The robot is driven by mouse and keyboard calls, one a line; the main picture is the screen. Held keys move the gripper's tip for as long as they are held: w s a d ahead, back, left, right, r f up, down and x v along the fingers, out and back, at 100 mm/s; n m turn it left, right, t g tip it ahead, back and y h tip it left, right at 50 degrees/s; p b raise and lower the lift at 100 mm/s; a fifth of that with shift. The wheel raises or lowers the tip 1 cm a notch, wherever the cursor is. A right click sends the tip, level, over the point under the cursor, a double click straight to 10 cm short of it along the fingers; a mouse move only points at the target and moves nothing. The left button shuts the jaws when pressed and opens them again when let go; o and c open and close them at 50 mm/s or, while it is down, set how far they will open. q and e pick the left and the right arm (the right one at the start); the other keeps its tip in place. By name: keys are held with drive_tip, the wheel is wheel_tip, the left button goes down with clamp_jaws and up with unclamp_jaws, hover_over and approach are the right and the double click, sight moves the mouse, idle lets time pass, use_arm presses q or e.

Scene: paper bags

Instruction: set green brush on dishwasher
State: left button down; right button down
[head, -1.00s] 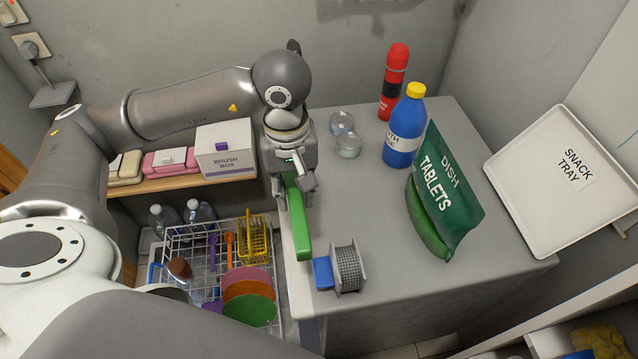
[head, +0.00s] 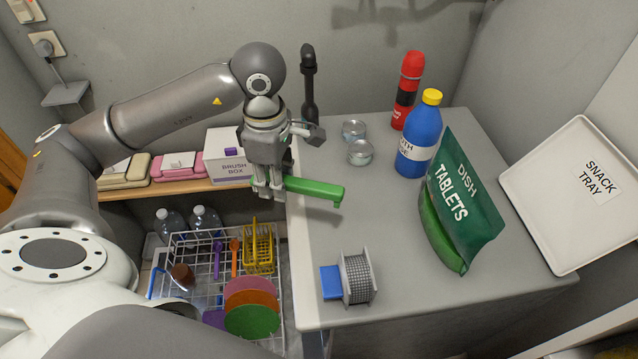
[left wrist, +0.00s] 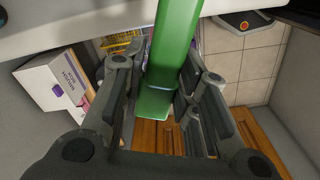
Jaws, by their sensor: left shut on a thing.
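My left gripper (head: 268,190) is shut on the green brush (head: 314,188). In the head view the brush lies roughly level, pointing right, its free end over the left part of the grey counter top (head: 400,235), which appears to be the dishwasher. I cannot tell whether the brush touches the top. In the left wrist view the green brush (left wrist: 172,60) runs between the fingers (left wrist: 160,95). The open dish rack (head: 200,236), with coloured plates and utensils, is below left of the gripper. My right gripper is not in view.
On the counter stand a blue bottle (head: 419,138), a red flask (head: 407,90), small glass jars (head: 360,152), a green tablets bag (head: 465,205) and a grey mesh roll (head: 357,278) beside a blue block. A brush box (head: 225,158) is on the shelf left. The counter's middle is clear.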

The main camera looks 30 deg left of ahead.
use_arm(q)
drive_tip(key=w+f+p, duration=0.1)
drive_tip(key=w+f, duration=0.2)
drive_tip(key=w, duration=0.1)
drive_tip(key=w+f+p, duration=0.1)
drive_tip(key=w+f, duration=0.2)
drive_tip(key=w, duration=0.1)
drive_tip(key=w+f+p, duration=0.1)
drive_tip(key=w+f, duration=0.1)
drive_tip(key=w, duration=0.2)
drive_tip(key=shift+w+a+f+p, duration=0.2)
drive_tip(key=shift+a+f+p, duration=0.15)
drive_tip(key=shift+f+p, duration=0.05)
drive_tip(key=shift+w+f, duration=0.15)
drive_tip(key=shift+f, duration=0.1)
wheel_tip(320, 180, down, 3)
drive_tip(key=shift+r+p, duration=0.1)
drive_tip(key=shift+p, duration=0.85)
drive_tip(key=shift+w+f, duration=0.1)
drive_tip(key=shift+f, duration=0.15)
